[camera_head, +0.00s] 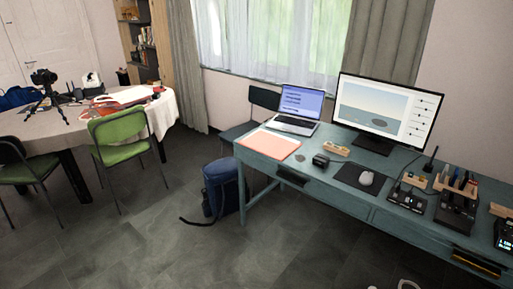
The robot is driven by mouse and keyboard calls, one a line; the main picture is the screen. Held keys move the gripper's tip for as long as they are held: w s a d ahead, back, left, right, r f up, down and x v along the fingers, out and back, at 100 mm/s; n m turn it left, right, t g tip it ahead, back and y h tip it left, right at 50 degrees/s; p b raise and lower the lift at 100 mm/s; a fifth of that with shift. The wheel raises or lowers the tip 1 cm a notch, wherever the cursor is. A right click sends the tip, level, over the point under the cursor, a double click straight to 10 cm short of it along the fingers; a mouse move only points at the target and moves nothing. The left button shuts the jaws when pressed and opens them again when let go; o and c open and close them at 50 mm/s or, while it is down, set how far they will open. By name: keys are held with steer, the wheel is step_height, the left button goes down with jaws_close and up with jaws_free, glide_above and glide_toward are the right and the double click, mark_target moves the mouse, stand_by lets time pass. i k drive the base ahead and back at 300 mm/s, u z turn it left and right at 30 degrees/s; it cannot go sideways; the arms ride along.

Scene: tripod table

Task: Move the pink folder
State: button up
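The pink folder (268,145) lies flat on the left end of the blue-green desk (350,196), close to its front left corner. It is left of and in front of the open laptop (299,108). Nothing lies on top of it. My gripper cannot be made out in this view. Only small pale shapes show at the bottom edge, and I cannot tell what they are.
A monitor (386,108), a mouse (366,178) on a dark mat and a small black box (320,160) are on the desk. Small devices crowd its right end. A blue backpack (221,184) stands below the folder's end. The floor in front is clear.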

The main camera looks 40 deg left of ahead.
mark_target(278, 146)
steer(key=u, duration=0.45)
steer(key=i, duration=0.4)
steer(key=u, duration=0.55)
steer(key=i, duration=2.05)
steer(key=u, duration=1.05)
steer(key=i, duration=0.75)
steer(key=u, duration=1.05)
steer(key=i, duration=0.2)
steer(key=u, duration=0.1)
